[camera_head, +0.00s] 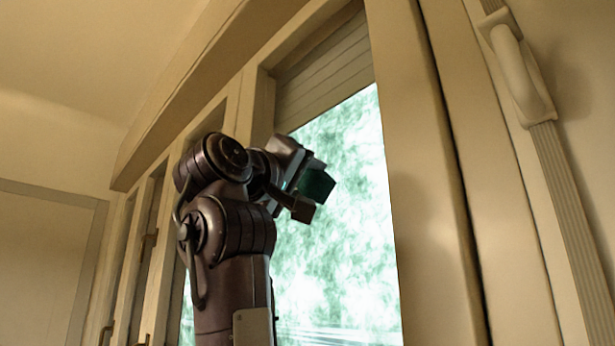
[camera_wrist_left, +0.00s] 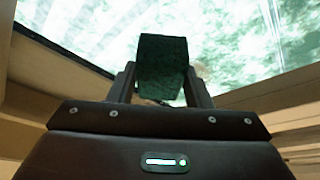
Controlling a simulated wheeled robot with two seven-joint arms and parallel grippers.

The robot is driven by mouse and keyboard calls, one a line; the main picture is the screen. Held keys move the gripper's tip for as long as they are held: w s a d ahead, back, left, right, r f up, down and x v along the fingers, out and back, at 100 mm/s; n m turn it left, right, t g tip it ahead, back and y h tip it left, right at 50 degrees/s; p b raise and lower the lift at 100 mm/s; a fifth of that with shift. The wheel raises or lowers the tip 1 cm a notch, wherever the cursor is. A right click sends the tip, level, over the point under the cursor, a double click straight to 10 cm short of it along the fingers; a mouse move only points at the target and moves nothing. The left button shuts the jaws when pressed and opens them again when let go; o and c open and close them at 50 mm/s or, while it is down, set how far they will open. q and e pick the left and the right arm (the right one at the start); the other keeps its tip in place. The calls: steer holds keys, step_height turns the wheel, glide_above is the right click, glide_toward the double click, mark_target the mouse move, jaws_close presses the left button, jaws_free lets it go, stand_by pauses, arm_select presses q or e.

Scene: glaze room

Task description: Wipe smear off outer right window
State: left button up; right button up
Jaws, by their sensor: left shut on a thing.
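My left gripper (camera_head: 305,190) is raised in front of the window pane (camera_head: 345,250) at the right of the window row. It is shut on a dark green block-shaped wiper (camera_head: 316,184), perhaps a sponge. In the left wrist view the wiper (camera_wrist_left: 162,66) stands between the two fingers, with the bright pane (camera_wrist_left: 240,45) beyond it. I cannot tell whether the wiper touches the glass. A faint brownish patch (camera_wrist_left: 202,72) shows just right of the wiper, partly hidden by it and a finger; it may be the smear. My right gripper is not in view.
A partly lowered shutter (camera_head: 325,70) covers the top of the pane. A thick window frame (camera_head: 425,180) stands to the right, and a strap with its holder (camera_head: 520,75) is on the wall beyond. More windows with handles (camera_head: 148,240) are at the left.

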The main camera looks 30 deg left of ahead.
arm_select(q)
steer(key=shift+w+a+p, duration=1.35)
steer(key=shift+w+a, duration=0.55)
steer(key=shift+a, duration=2.6)
steer(key=shift+s+d+r+b, duration=0.1)
steer(key=shift+s+d+b, duration=0.5)
steer(key=shift+d, duration=1.1)
steer(key=shift+s+d+r+b, duration=0.1)
steer(key=shift+s+d+b, duration=0.5)
steer(key=shift+d, duration=1.05)
steer(key=shift+s+d+b, duration=0.3)
steer(key=shift+s+d, duration=0.6)
steer(key=shift+d, duration=0.8)
steer(key=w+a+p, duration=0.2)
steer(key=w+a, duration=0.2)
steer(key=a, duration=0.6)
steer(key=shift+p, duration=0.4)
